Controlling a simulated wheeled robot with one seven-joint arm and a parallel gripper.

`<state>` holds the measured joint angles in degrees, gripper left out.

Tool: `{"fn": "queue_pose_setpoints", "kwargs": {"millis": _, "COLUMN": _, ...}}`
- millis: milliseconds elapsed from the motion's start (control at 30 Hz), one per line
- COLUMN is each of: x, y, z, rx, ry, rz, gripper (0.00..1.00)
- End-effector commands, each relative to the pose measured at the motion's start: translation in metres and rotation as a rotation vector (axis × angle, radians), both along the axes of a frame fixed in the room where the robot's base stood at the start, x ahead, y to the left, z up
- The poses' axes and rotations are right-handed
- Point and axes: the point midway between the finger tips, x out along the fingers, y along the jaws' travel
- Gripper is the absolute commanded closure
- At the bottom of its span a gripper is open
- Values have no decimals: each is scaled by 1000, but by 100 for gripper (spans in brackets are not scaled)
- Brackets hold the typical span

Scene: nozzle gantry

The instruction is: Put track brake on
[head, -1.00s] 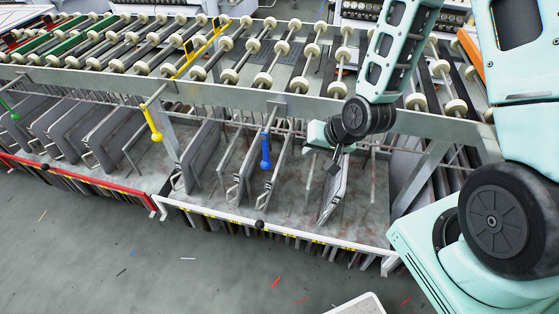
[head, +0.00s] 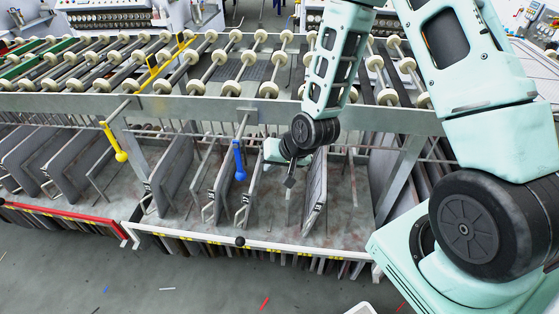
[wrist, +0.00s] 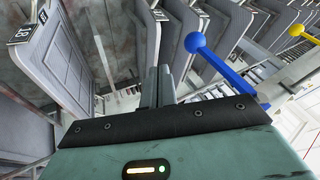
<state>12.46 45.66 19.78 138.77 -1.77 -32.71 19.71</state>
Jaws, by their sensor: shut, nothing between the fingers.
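A blue lever with a ball end (head: 239,160) hangs from the front beam of the roller track, left of my gripper; it also shows in the wrist view (wrist: 215,58), right of the fingers. A yellow lever with a ball end (head: 115,142) hangs further left on the same beam; its ball shows in the wrist view (wrist: 297,30) at the upper right edge. My gripper (head: 289,182) is in front of the beam, above the rack of grey plates. Its fingers (wrist: 158,88) are shut and empty, apart from the blue lever.
Grey upright plates (head: 315,190) stand in the rack below the track, close around my gripper. A white front rail (head: 280,247) edges the rack, with a red rail (head: 65,219) further left. Thin rods stand between the plates. The grey floor in front is mostly clear.

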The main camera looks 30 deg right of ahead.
Motion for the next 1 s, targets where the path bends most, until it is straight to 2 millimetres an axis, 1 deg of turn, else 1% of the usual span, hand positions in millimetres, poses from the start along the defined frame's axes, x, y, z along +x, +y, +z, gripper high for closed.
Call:
{"fn": "queue_pose_setpoints", "kwargs": {"millis": 33, "x": 5, "y": 4, "z": -10, "rx": 1, "ry": 2, "rz": 2, "gripper": 100}}
{"fn": "queue_pose_setpoints", "kwargs": {"millis": 100, "x": 10, "y": 8, "z": -18, "rx": 1, "ry": 2, "rz": 3, "gripper": 100}}
{"fn": "queue_pose_setpoints", "kwargs": {"millis": 200, "x": 17, "y": 23, "z": -18, "rx": 0, "ry": -1, "rz": 5, "gripper": 100}}
{"fn": "queue_pose_setpoints", "kwargs": {"millis": 400, "x": 24, "y": 37, "z": -22, "rx": 0, "ry": 0, "rz": 1, "gripper": 100}}
{"fn": "queue_pose_setpoints", "kwargs": {"millis": 833, "x": 26, "y": 40, "z": -23, "rx": 1, "ry": -1, "rz": 0, "gripper": 100}}
{"fn": "queue_pose_setpoints", "kwargs": {"millis": 1000, "x": 31, "y": 40, "z": -25, "rx": 21, "ry": -14, "rz": -3, "gripper": 100}}
